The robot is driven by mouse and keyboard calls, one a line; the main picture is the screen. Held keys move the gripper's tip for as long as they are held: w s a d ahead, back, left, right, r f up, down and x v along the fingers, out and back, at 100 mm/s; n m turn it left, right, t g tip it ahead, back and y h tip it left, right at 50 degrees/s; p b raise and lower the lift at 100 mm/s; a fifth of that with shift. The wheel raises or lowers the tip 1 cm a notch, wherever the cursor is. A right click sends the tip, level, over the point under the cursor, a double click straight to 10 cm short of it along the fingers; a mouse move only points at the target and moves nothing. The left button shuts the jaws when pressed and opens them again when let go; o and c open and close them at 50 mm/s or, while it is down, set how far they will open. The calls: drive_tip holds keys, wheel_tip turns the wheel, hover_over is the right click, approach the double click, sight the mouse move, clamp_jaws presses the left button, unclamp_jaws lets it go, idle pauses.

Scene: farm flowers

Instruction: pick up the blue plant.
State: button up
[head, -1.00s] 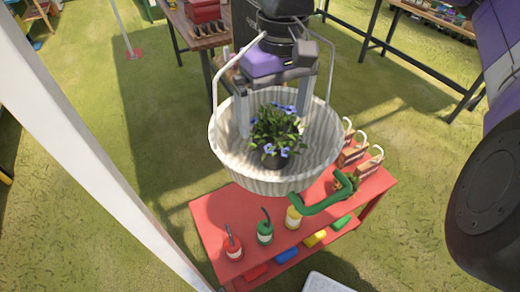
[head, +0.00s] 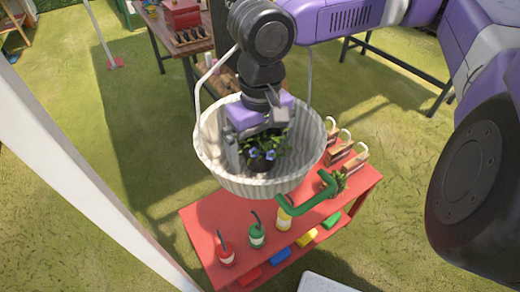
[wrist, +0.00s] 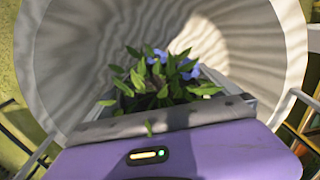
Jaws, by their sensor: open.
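The blue plant (head: 264,152) has green leaves, small blue flowers and a dark pot. It stands inside a ribbed pale basket (head: 210,165) with tall handles. My gripper (head: 255,158) points down into the basket, open, with its fingers around the plant's leaves. In the wrist view the blue plant (wrist: 165,75) shows just beyond the gripper's edge, with the basket wall (wrist: 90,50) around it. The pot is hidden in the wrist view, and part of the foliage is hidden behind my gripper in the head view.
A red table (head: 200,228) stands below the basket, with a red bottle (head: 225,255), a green bottle (head: 257,238), a yellow bottle (head: 284,215) and a green curved handle (head: 310,205). Small wooden carriers (head: 345,160) stand at its right. A white post (head: 80,170) crosses the left.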

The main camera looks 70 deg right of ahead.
drive_tip(key=c, duration=1.7)
